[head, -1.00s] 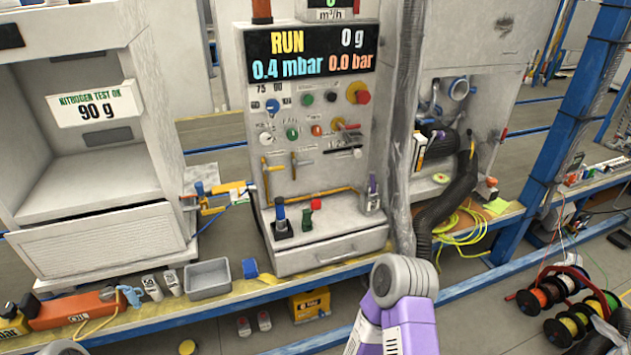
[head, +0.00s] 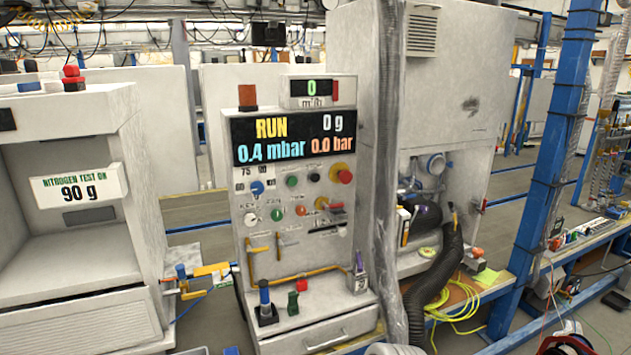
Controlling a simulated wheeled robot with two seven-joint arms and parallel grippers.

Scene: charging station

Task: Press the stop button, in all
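The charging station's control panel (head: 297,205) stands upright at the middle of the head view. Its display (head: 294,138) reads RUN, 0 g, 0.4 mbar and 0.0 bar. Below it are a green button (head: 291,181), a black button (head: 314,177) and a large red mushroom button (head: 342,176) on a yellow base. A lower row has a white key switch, another green button (head: 276,214) and an orange-red button (head: 300,210). The small labels are too blurred to read, so I cannot tell which is marked stop. Neither gripper shows, and nothing covers the buttons.
A grey hose (head: 390,180) runs vertically just right of the panel. A white cabinet (head: 70,220) stands at the left, and a housing with a black corrugated hose (head: 437,275) at the right. Small handles and a yellow pipe protrude below the buttons.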

